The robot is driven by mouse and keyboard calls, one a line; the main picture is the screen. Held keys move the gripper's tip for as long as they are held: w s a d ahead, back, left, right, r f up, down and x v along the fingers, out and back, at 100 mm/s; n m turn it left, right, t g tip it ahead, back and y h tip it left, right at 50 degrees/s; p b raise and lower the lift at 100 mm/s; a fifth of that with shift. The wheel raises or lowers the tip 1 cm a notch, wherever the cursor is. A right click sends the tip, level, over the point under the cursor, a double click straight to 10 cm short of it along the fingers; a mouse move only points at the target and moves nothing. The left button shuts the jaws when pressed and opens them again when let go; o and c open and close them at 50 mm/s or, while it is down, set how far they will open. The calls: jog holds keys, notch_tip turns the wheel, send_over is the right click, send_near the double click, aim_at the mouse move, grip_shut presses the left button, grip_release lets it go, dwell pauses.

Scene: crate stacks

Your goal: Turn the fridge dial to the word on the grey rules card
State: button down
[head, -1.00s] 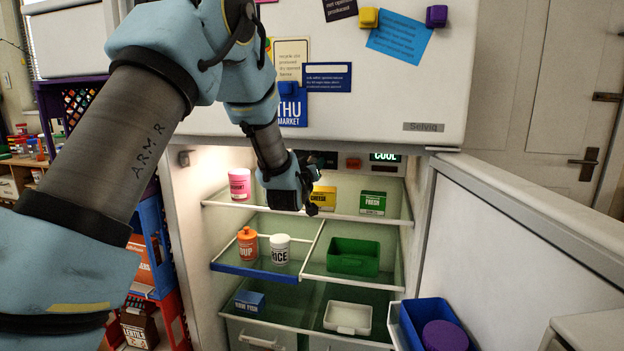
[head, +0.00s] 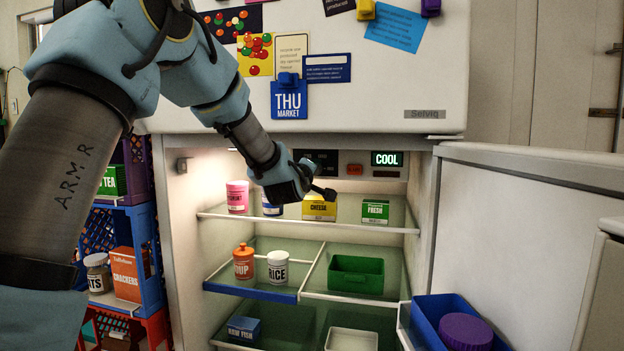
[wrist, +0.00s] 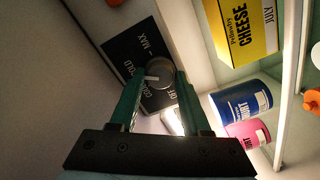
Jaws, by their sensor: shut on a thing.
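The fridge dial (wrist: 160,74) is a round grey knob with a white pointer mark, on a dark panel (wrist: 128,55) printed with words such as COLD, MAX and OFF. My gripper (wrist: 157,82) is shut on the dial, one finger on each side; in the head view, my gripper (head: 312,182) is at the panel below the freezer door and hides the dial.
A yellow cheese box (head: 319,208), a blue tub (wrist: 243,103) and a pink tub (head: 237,197) stand on the top shelf close below my gripper. The fridge door (head: 520,230) stands open at the right. Blue and red crates (head: 103,235) stand at the left.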

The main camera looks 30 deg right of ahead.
dwell(0.4)
jog(key=shift+c, duration=1.8)
grip_release()
jog(key=b+v, duration=0.2)
jog(key=v, duration=0.8)
jog(key=shift+s+a, duration=0.3)
